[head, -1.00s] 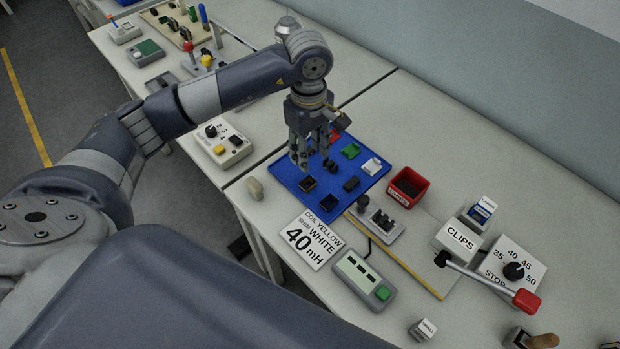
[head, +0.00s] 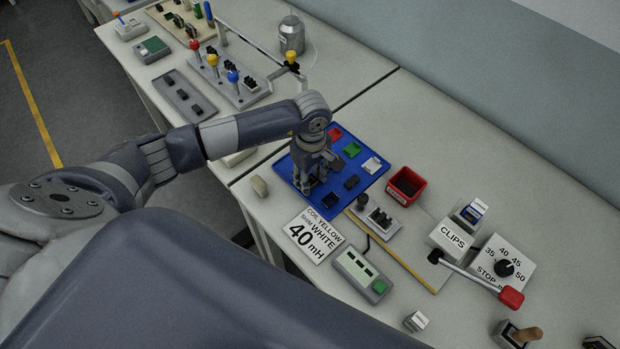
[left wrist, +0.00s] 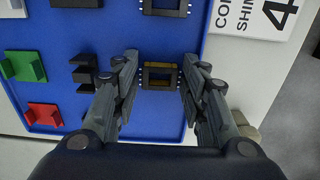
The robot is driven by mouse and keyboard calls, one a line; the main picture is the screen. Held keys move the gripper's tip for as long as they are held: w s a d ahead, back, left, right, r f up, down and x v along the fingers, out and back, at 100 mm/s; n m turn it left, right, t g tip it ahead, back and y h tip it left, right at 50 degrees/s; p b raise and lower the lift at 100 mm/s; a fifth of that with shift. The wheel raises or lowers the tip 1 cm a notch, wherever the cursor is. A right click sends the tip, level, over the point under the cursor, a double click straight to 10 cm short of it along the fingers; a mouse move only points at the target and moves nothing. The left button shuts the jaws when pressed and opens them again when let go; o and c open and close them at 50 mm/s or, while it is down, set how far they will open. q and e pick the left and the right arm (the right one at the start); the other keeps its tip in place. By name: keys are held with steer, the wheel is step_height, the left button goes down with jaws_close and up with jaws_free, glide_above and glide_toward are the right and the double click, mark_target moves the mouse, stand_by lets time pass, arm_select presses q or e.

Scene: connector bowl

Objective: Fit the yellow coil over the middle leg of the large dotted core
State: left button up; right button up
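A dark square coil frame with yellow-brown winding, seemingly the yellow coil (left wrist: 160,77), lies on the blue tray (head: 369,187). My left gripper (head: 309,188) is low over the tray's left part and hides this coil in the head view. In the left wrist view its open fingers stand on both sides of the coil, with visible gaps. A second dark square frame (left wrist: 166,6) lies beside it, also in the head view (head: 331,203). Black cores (left wrist: 83,74) lie on the tray, one clear in the head view (head: 351,182). I see no dot, so cannot tell the large dotted one. My right gripper is out of view.
Green (head: 351,150), red (head: 334,132) and white (head: 371,165) pieces lie on the tray's far side. A grey fixture (head: 378,217), a red bin (head: 406,186), a sign card (head: 312,236) and a device with a green button (head: 361,274) stand near the tray.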

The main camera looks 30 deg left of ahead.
arm_select(q)
steer(key=c, duration=0.7)
steer(key=shift+r, duration=0.15)
